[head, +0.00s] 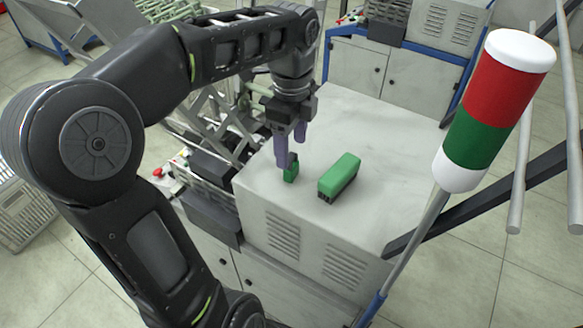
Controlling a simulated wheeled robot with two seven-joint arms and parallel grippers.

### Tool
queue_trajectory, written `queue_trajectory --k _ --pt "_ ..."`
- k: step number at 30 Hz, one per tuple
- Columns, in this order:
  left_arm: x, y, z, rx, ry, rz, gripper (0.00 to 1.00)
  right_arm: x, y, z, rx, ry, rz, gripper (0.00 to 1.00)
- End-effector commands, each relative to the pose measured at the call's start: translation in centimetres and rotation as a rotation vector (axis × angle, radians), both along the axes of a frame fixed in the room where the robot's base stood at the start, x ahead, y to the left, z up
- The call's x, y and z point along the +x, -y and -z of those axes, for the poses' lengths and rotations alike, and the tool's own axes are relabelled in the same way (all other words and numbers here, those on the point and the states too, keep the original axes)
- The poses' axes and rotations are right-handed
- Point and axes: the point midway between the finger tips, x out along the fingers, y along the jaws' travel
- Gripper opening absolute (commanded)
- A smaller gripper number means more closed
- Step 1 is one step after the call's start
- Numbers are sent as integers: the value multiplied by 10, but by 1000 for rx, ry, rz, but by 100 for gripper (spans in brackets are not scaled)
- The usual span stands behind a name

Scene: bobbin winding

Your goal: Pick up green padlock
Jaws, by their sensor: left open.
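The green padlock (290,174) stands on the light grey cabinet top (390,145), near its left edge. It is small, and its upper part is partly hidden by my gripper's fingers. My left gripper (288,158) points down over the padlock with its purple fingers open. One finger reaches down right beside the padlock; I cannot tell whether it touches. My right gripper is not in view.
A larger green block with a dark base (341,175) lies just right of the padlock. A red, green and white signal lamp (495,110) on a pole rises at the right front. The rest of the cabinet top is clear.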

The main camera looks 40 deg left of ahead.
Motion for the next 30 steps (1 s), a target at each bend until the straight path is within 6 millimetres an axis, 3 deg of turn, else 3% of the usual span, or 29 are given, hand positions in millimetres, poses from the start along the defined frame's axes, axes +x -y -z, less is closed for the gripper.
queue_trajectory --k 8,18,30 --pt "0 0 7 -1 -3 0 64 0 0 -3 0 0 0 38" --pt "0 0 50 0 -2 0 64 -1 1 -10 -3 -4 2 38" --pt "0 0 52 0 0 0 64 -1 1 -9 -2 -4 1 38"
